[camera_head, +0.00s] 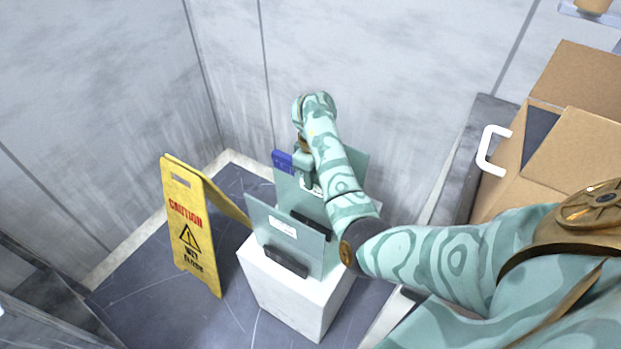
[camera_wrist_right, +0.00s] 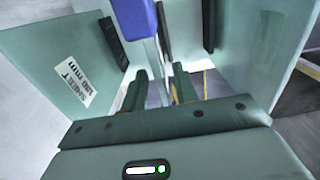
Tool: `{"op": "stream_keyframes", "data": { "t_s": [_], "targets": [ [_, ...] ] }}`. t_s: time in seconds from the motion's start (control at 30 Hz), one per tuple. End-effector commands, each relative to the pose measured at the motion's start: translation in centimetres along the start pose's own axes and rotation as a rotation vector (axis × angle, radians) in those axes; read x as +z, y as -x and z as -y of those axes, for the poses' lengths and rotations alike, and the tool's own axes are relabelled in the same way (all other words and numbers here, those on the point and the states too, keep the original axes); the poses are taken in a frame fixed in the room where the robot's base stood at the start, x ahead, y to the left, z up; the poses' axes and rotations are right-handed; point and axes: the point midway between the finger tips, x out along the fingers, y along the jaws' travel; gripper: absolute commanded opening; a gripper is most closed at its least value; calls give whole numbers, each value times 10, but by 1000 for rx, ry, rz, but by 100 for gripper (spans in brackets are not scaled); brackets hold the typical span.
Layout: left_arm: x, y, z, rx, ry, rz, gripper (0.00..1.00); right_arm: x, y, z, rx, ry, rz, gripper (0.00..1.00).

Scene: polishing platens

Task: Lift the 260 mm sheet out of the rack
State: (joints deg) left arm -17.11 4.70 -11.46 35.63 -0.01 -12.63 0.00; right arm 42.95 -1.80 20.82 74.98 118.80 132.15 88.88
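Two pale green sheets stand upright in a rack on a white pedestal. The front sheet (camera_head: 275,226) bears a white label; the taller back sheet (camera_head: 353,162) is partly hidden by my right arm. Neither label reads in the head view. My right gripper (camera_wrist_right: 160,75) points down near the back sheet's upper part. Its two fingers are apart, with a pale strip (camera_wrist_right: 154,62) between them; I cannot tell if they touch it. In the right wrist view, a sheet (camera_wrist_right: 50,45) on the left carries a label that seems to read 180 mm. My left gripper is out of view.
Black holders (camera_head: 286,262) brace the sheets on the pedestal (camera_head: 270,292). A blue block (camera_head: 283,161) sits by the back sheet's upper left corner. A yellow caution sign (camera_head: 188,225) stands left of the pedestal. Cardboard boxes (camera_head: 585,140) are at the right; walls close in behind.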

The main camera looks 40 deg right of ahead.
Motion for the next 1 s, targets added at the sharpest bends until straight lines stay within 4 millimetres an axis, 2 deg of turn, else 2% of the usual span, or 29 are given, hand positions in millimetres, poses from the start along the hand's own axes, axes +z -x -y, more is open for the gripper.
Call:
{"op": "stream_keyframes", "data": {
  "t_s": [0.23, 0.27, 0.3, 0.37, 0.63, 1.0],
  "targets": [
    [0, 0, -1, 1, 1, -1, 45, 0, 0, 0, 1, 0, -2, 29],
    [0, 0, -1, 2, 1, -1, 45, 0, 0, 0, 1, 0, -2, 26],
    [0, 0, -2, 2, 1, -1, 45, 0, 0, 0, 1, 0, -2, 15],
    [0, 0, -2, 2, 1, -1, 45, 0, 0, 0, 1, 0, -2, 0],
    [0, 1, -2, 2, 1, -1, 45, -1, 4, -1, 4, 0, -6, 0],
    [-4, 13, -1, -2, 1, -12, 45, -2, 24, -1, 5, 2, -7, 0]
  ]
}}
